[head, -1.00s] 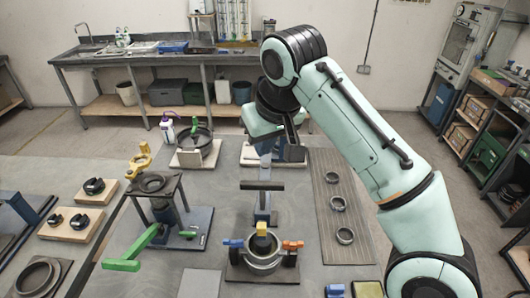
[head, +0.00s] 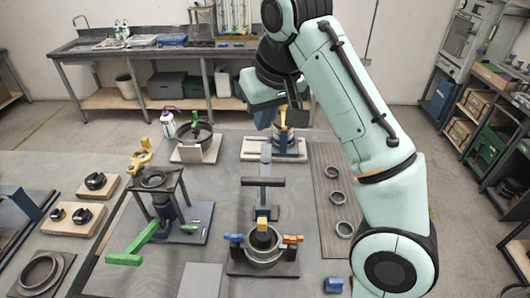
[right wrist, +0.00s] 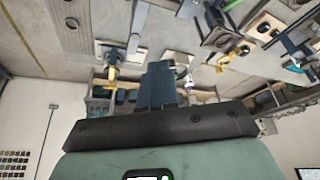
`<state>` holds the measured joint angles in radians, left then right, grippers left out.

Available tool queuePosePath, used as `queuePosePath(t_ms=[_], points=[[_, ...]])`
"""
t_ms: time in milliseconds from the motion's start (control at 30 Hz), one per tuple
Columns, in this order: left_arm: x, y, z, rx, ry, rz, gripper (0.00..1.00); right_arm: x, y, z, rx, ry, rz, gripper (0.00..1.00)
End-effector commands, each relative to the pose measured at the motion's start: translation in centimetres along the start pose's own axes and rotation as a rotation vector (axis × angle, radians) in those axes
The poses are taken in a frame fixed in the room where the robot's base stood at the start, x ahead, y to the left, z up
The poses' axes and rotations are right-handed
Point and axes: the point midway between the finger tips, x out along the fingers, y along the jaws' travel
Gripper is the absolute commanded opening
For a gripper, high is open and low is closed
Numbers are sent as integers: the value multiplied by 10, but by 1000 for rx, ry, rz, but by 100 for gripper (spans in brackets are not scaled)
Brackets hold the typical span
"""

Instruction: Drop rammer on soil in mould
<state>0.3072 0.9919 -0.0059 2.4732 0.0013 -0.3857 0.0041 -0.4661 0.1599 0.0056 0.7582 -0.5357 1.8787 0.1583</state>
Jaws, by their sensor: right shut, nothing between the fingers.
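The mould (head: 263,246) is a grey metal ring on a dark base plate, with a blue clamp on its left and an orange one on its right. A yellow-topped piece (head: 262,224) stands in its middle; the soil inside cannot be made out. Behind it stands a dark upright with a crossbar (head: 263,182); I cannot tell whether this is the rammer. My right gripper (head: 266,121) is shut and empty, raised beyond the mould. Its dark blue fingers also show in the right wrist view (right wrist: 163,84). My left gripper is not in view.
A stand with a green lever (head: 136,246) is left of the mould. A blue, yellow-topped device (head: 287,143) stands behind. Loose rings (head: 338,198) lie on a ribbed mat at right. A black pan (head: 195,138) is at back left.

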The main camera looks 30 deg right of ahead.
Motion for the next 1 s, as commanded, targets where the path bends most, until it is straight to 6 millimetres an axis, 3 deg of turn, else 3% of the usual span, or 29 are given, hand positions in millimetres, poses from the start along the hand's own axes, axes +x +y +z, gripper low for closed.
queuePosePath(t_ms=[67,200,433,600,800,1000], points=[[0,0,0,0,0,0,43,0,0,0,0,0,0,3],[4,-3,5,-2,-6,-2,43,10,4,6,-35,-26,-24,45],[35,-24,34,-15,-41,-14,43,74,29,54,-327,-127,-321,45],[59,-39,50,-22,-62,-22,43,102,50,85,-536,19,-621,45],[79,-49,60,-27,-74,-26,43,106,80,100,-672,374,-783,45],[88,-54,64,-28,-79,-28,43,96,104,102,-739,653,-770,45]])
